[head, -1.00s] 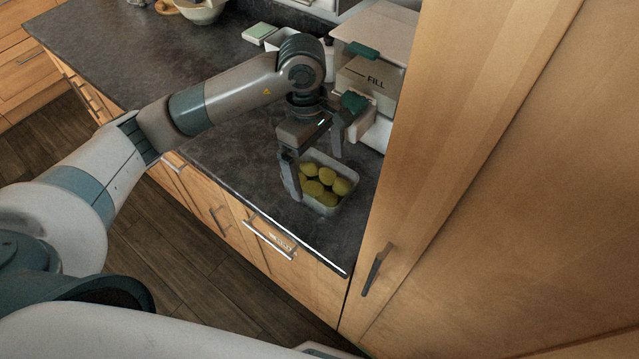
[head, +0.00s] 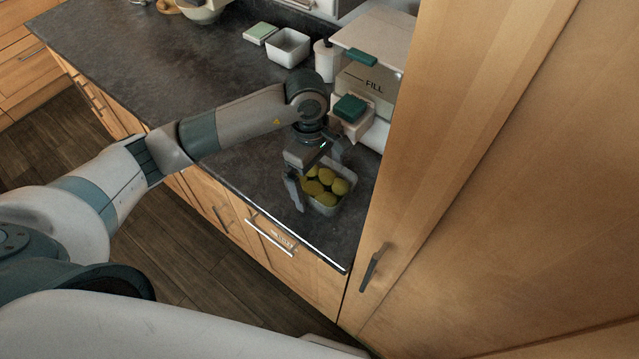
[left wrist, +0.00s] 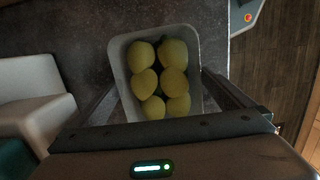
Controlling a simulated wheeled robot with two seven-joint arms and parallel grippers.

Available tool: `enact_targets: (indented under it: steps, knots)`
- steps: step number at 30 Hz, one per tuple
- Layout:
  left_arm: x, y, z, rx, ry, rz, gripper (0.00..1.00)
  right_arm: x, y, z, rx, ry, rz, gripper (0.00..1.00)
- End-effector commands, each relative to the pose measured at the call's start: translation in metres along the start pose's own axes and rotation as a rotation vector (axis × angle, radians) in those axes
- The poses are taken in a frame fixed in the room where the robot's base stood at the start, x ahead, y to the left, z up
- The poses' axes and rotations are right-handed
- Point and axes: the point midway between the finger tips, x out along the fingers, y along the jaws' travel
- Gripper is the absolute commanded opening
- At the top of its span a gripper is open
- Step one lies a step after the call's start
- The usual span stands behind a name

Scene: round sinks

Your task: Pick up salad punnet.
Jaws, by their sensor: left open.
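The salad punnet (head: 326,209) is a pale, open-topped tray on the dark worktop, holding several yellow-green round fruits (head: 325,184). It also shows in the left wrist view (left wrist: 117,62), lengthwise below the gripper. My left gripper (head: 318,186) is open over the punnet, with one finger at its left side and the other at the far right side, partly hidden. In the left wrist view the fingers (left wrist: 160,82) lie on either side of the punnet, and nothing is held. I cannot tell whether they touch its walls. My right gripper is not in view.
A tall wooden cabinet (head: 460,150) rises close on the right. A white square bowl (head: 289,47) and a green-topped box (head: 260,33) stand farther back. The worktop's left part is largely clear.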

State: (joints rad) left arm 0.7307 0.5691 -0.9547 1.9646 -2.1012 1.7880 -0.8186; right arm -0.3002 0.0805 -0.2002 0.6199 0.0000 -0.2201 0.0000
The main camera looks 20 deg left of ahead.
Motion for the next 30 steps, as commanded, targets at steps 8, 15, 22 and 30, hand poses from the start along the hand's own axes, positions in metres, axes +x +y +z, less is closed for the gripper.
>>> enact_targets:
  steps: [8, 15, 22, 30]
  knots:
    - [0.000, 0.000, 0.000, 0.000, 0.000, 0.000, 0.62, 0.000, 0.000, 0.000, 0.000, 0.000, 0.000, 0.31]
    - [-0.001, 0.000, 0.000, 0.000, 0.000, 0.001, 0.60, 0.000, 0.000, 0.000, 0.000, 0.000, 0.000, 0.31]
    - [-0.008, 0.001, 0.001, 0.000, -0.001, 0.002, 0.60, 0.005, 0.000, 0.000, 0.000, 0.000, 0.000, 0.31]
    - [-0.042, 0.002, 0.005, 0.002, 0.001, 0.005, 0.60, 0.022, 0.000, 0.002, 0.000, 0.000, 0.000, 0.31]
